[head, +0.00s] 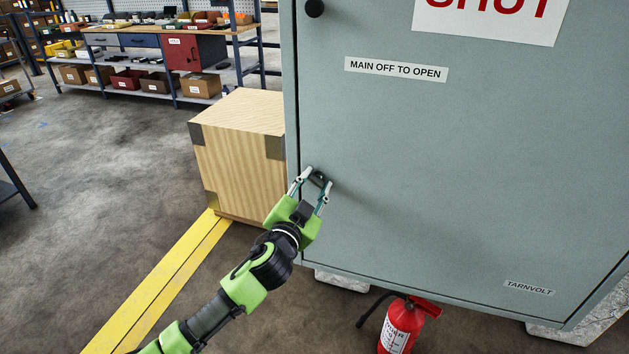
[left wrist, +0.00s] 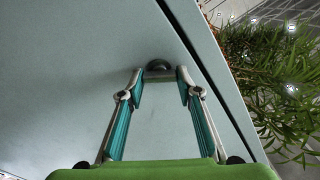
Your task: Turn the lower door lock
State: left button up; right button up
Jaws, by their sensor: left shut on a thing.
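The grey cabinet door (head: 420,150) fills the right of the head view and looks shut. The lower door lock (head: 320,177) is a small dark knob near the door's lower left edge. My left gripper (head: 316,183) reaches up to it from below left and is shut on it, one finger at each side. In the left wrist view, the lock (left wrist: 159,66) shows between and just beyond the fingertips (left wrist: 160,84), which partly hide it. A second, round black lock (head: 314,8) sits higher on the same door edge. My right gripper is not in view.
A wooden crate (head: 235,150) stands close to the cabinet's left side. A red fire extinguisher (head: 402,326) stands on the floor below the door. Yellow floor strips (head: 165,280) run left of my arm. A stocked workbench (head: 150,45) is behind.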

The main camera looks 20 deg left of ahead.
pick_arm(q)
jog(key=m+p, duration=0.2)
jog(key=m, duration=0.4)
jog(key=shift+d+m, duration=0.1)
jog(key=shift+m, duration=0.2)
jog(key=m+p, duration=0.1)
jog(key=m, duration=0.3)
jog(key=shift+f+m+p, duration=0.1)
jog(key=shift+m+p, duration=0.25)
jog(key=shift+m, duration=0.05)
jog(key=o, duration=1.1)
jog(key=shift+f, duration=0.1)
jog(key=shift+o, duration=0.2)
jog(key=s, duration=1.2)
jog(key=shift+a, duration=0.2)
jog(key=shift+f, duration=0.1)
